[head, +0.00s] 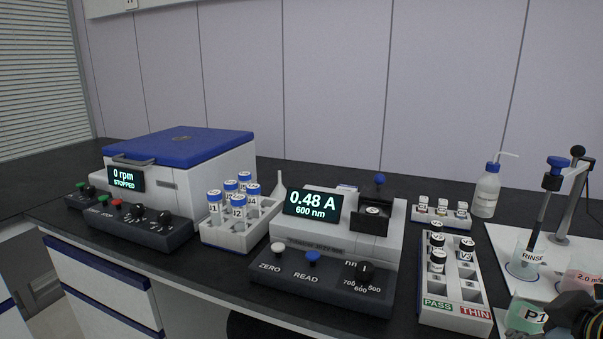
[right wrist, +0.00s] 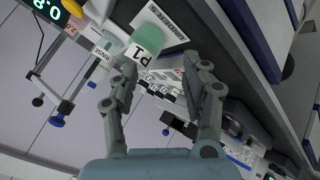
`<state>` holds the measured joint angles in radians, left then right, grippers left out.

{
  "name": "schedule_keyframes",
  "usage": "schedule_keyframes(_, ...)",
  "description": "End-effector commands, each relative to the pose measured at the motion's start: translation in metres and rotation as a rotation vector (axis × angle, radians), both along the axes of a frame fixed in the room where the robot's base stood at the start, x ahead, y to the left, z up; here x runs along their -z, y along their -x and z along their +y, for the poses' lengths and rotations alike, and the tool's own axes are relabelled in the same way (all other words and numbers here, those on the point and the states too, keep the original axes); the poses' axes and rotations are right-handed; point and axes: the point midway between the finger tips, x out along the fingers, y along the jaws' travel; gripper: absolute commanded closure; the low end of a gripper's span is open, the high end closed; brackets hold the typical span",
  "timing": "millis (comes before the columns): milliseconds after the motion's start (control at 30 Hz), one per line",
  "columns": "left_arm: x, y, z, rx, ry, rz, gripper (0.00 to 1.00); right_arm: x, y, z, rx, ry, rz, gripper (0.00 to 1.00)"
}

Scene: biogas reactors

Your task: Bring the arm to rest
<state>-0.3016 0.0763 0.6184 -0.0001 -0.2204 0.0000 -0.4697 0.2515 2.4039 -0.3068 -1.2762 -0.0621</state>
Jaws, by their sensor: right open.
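My right gripper shows in the right wrist view (right wrist: 160,72) with its two fingers spread apart and nothing between them. In the head view only a dark part of my right arm shows at the lower right corner, next to a cup labelled P1 (head: 525,317). In the right wrist view the P1 cup (right wrist: 147,42), with green contents, appears beyond the fingertips; I cannot tell the exact distance. My left gripper is in neither view.
A blue-lidded centrifuge (head: 185,147) reads 0 rpm, stopped. A photometer (head: 335,238) reads 0.48 A. Blue-capped vials stand in a rack (head: 262,226); black-capped ones stand in a PASS/THIN rack (head: 455,317). A RINSE beaker (head: 522,268) and wash bottle (head: 486,192) stand right.

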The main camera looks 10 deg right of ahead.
Motion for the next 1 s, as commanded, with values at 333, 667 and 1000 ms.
schedule_keyframes(333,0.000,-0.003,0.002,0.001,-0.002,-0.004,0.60,0.053,0.103,0.084,0.107,-0.426,0.355,0.53)
schedule_keyframes(667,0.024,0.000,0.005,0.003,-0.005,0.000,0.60,0.194,0.091,0.073,0.134,-0.425,0.409,0.53)
schedule_keyframes(1000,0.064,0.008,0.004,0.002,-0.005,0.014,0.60,0.422,0.154,0.055,0.177,-0.427,0.497,0.53)
